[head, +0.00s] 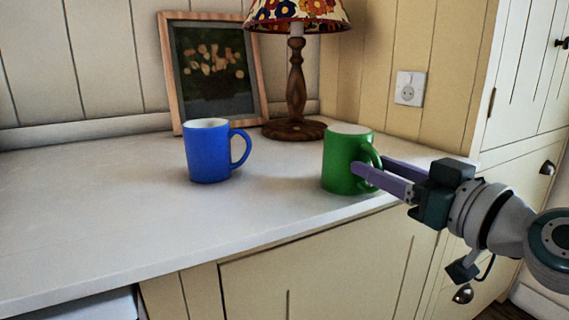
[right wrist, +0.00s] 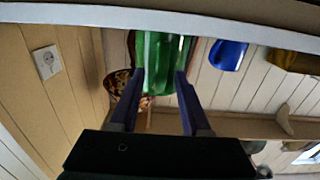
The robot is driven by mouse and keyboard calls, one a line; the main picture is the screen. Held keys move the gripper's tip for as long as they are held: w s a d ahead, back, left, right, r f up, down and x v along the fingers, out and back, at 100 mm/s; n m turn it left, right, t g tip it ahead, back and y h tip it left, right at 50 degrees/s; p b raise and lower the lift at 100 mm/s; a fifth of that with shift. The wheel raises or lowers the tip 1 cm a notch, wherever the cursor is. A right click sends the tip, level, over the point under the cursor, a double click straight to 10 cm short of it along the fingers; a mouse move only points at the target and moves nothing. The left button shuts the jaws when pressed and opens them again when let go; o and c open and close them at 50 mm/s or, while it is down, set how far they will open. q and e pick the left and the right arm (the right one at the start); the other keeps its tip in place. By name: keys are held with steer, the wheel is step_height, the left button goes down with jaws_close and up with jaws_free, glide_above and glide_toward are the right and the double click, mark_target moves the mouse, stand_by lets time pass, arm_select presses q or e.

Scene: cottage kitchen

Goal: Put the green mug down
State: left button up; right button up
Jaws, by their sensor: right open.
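The green mug (head: 342,160) stands upright on the white countertop (head: 110,215), near its front edge. Its handle faces right, toward my right gripper (head: 369,165). The gripper's purple fingers are apart on either side of the handle. In the right wrist view the green mug (right wrist: 165,48) is straight ahead, with the open fingertips (right wrist: 160,74) around its handle side. I cannot tell whether either finger touches it. My left gripper is in neither view.
A blue mug (head: 208,152) stands to the left on the counter. The counter's left part is clear. Cabinet doors (head: 320,275) are below.

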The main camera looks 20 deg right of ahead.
steer(key=shift+r, duration=0.15)
steer(key=shift+s, duration=0.2)
steer(key=s+b, duration=0.2)
steer(key=s, duration=0.9)
steer(key=s+a+f+n+g+y, duration=0.2)
steer(key=s+a+f+g, duration=0.15)
steer(key=a+f, duration=0.2)
steer(key=s+a+f+n+g+y, duration=0.1)
steer(key=s+a+f+g, duration=0.1)
steer(key=a+f+g, duration=0.4)
steer(key=s+f+m+g+h, duration=0.1)
steer(key=s+f+g+h, duration=0.3)
steer(key=s, duration=0.4)
steer(key=shift+s+d+m+g, duration=0.15)
steer(key=shift+s+m+g, duration=0.2)
steer(key=shift+m+g, duration=0.1)
